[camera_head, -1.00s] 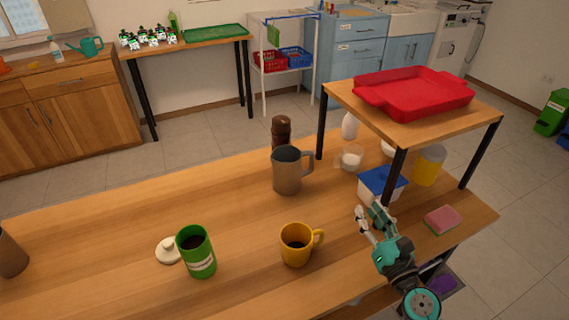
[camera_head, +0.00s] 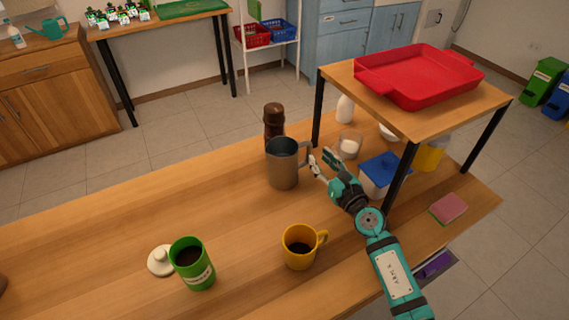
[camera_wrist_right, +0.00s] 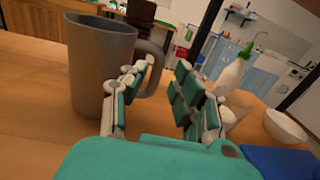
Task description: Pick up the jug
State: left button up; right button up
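The jug (camera_head: 282,165) is a grey-brown cylinder standing upright on the wooden table, its handle on the right side. It also shows large at left in the right wrist view (camera_wrist_right: 98,65). My right gripper (camera_head: 320,164) is open just right of the jug, at its handle. In the right wrist view the fingers (camera_wrist_right: 166,72) are spread. The handle (camera_wrist_right: 155,72) lies close to the left finger, which partly covers it; contact cannot be told. My left gripper is not in view.
A brown bottle (camera_head: 273,120) stands just behind the jug. A yellow mug (camera_head: 299,250) and green canister (camera_head: 190,265) stand in front. A blue-lidded tub (camera_head: 379,176) and the raised shelf (camera_head: 420,125) with a red tray are close right of my right gripper.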

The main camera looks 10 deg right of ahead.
aim_at(311, 148)
jog(key=shift+w+a, duration=0.2)
jog(key=shift+w, duration=0.35)
jog(key=shift+w+a, duration=0.15)
jog(key=shift+w, duration=0.25)
jog(key=x, duration=0.1)
jog(key=b+x, duration=0.1)
jog(key=x, duration=0.2)
jog(key=shift+w+f+b, duration=0.25)
jog(key=shift+f+b, duration=0.05)
jog(key=shift+f, duration=0.05)
jog(key=shift+w+a, duration=0.15)
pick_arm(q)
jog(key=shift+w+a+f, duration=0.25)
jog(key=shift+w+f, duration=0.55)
pick_arm(e)
grip_shut()
jog(key=shift+r, duration=0.2)
